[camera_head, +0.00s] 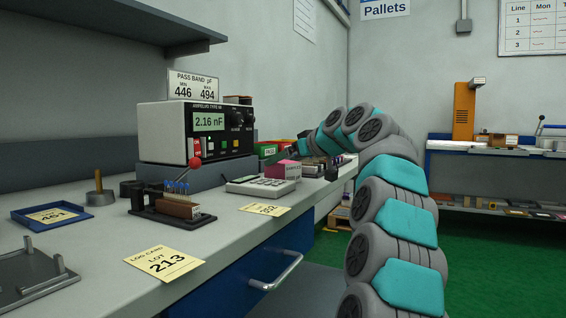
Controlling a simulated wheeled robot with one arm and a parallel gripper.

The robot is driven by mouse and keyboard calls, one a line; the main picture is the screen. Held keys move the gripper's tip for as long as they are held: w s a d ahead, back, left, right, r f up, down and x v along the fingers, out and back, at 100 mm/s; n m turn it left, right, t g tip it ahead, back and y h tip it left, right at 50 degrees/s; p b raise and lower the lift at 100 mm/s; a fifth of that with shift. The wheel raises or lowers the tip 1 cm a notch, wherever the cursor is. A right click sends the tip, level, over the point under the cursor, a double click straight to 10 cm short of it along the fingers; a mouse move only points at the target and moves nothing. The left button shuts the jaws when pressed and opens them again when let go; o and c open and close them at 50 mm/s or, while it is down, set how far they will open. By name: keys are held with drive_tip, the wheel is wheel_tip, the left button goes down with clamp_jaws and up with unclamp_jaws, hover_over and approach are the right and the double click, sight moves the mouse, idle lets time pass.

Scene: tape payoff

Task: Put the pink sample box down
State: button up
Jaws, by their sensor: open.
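The pink sample box (291,172) stands on the bench just behind a grey calculator-like keypad (259,187). Its top is deeper pink and its front is paler. My arm comes in from the right and bends down to the left. My gripper (283,154) is at the far end of the arm, dark and small, just above and behind the box. It is open. Whether a finger still touches the box cannot be told at this size.
A meter (195,132) reading 2.16 nF stands on the bench behind the keypad. Lot cards (165,263) lie near the front edge. Green and red bins (267,150) are behind.

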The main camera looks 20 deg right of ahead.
drive_tip(key=v, duration=1)
drive_tip(key=shift+s+r, duration=0.2)
drive_tip(key=shift+s, duration=0.1)
drive_tip(key=shift+d, duration=0.15)
idle(0.6)
